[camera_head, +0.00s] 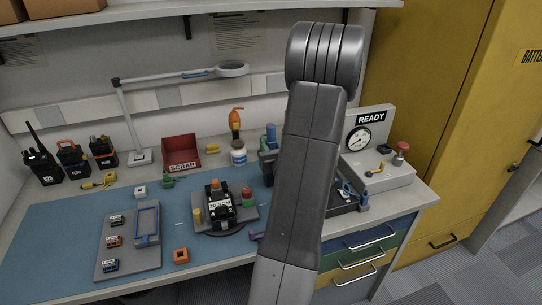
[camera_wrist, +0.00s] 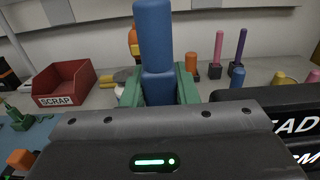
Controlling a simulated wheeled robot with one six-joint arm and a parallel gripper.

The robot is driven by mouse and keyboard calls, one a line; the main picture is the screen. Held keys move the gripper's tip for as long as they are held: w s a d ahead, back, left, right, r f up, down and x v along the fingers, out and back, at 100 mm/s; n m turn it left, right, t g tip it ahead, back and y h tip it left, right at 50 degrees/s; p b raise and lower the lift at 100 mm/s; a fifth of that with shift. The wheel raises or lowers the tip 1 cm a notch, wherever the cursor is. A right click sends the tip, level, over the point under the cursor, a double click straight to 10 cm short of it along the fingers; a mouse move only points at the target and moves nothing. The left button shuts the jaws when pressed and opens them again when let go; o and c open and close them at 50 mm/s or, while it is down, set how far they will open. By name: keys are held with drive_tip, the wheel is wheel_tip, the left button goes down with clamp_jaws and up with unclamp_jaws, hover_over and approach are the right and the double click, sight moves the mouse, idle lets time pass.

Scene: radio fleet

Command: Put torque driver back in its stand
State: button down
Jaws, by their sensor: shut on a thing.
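A blue torque driver (camera_wrist: 155,45) stands upright between the green fingers of my gripper (camera_wrist: 158,88) in the wrist view. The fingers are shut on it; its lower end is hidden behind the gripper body. In the head view, a blue cylinder (camera_head: 271,131) beside green-grey parts shows just left of my arm, which hides most of that area. I cannot tell the driver's stand for certain. Behind the driver to the right, orange (camera_wrist: 190,63), pink (camera_wrist: 219,47) and purple (camera_wrist: 241,46) upright pieces stand on the bench, some in dark bases.
A red scrap bin (camera_head: 181,150) stands at the back. A black radio (camera_head: 218,205) sits in a grey fixture mid-bench. A grey tray (camera_head: 111,262) is front left, with a lamp (camera_head: 131,110) behind. Several radios stand far left.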

drive_tip(key=shift+f, duration=1.85)
drive_tip(key=shift+f, duration=0.2)
drive_tip(key=c, duration=1.4)
unclamp_jaws()
drive_tip(key=shift+r, duration=0.1)
drive_tip(key=shift+r, duration=0.1)
drive_tip(key=shift+s+d, duration=0.1)
drive_tip(key=shift+s, duration=0.05)
drive_tip(key=b+v, duration=0.2)
drive_tip(key=v, duration=0.9)
drive_tip(key=shift+s+r, duration=0.1)
drive_tip(key=shift+s, duration=0.2)
